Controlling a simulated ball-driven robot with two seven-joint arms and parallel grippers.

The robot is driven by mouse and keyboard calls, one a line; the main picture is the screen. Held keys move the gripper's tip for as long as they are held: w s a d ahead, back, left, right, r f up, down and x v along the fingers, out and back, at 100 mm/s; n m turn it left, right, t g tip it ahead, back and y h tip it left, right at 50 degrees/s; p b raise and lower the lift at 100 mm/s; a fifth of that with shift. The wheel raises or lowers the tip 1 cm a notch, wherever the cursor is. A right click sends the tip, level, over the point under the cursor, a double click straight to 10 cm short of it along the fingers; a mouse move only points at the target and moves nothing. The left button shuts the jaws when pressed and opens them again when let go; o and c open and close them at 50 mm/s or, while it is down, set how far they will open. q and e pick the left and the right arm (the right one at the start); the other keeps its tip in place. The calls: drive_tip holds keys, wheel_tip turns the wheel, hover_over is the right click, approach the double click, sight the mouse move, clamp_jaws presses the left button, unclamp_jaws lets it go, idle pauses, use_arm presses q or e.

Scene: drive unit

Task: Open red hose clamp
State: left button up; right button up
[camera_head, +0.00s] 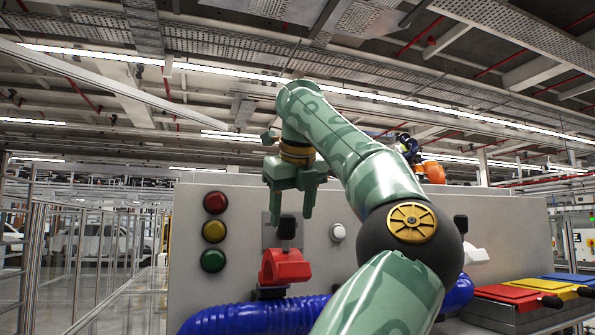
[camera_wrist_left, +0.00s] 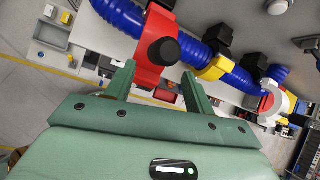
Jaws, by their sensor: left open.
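The red hose clamp (camera_head: 285,267) sits around the blue corrugated hose (camera_head: 245,319) in front of the grey panel. A black knob (camera_head: 287,228) stands up from its top. My left gripper (camera_head: 291,217) is open and empty, pointing down just above the knob. In the left wrist view the red clamp (camera_wrist_left: 153,72) and its black knob (camera_wrist_left: 164,51) lie between the two spread fingers of my left gripper (camera_wrist_left: 159,73). Whether a finger touches the knob, I cannot tell. My right gripper is not in view.
The grey panel (camera_head: 190,275) carries red, yellow and green buttons (camera_head: 213,231) left of the clamp. My arm hides much of the panel's right side. A yellow clamp (camera_wrist_left: 213,69) holds the hose further along in the wrist view. Coloured bins (camera_head: 507,293) stand at right.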

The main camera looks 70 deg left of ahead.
use_arm(q)
drive_tip(key=v, duration=1)
drive_tip(key=shift+d+r, duration=0.2)
drive_tip(key=shift+d, duration=0.2)
drive_tip(key=shift+d, duration=0.1)
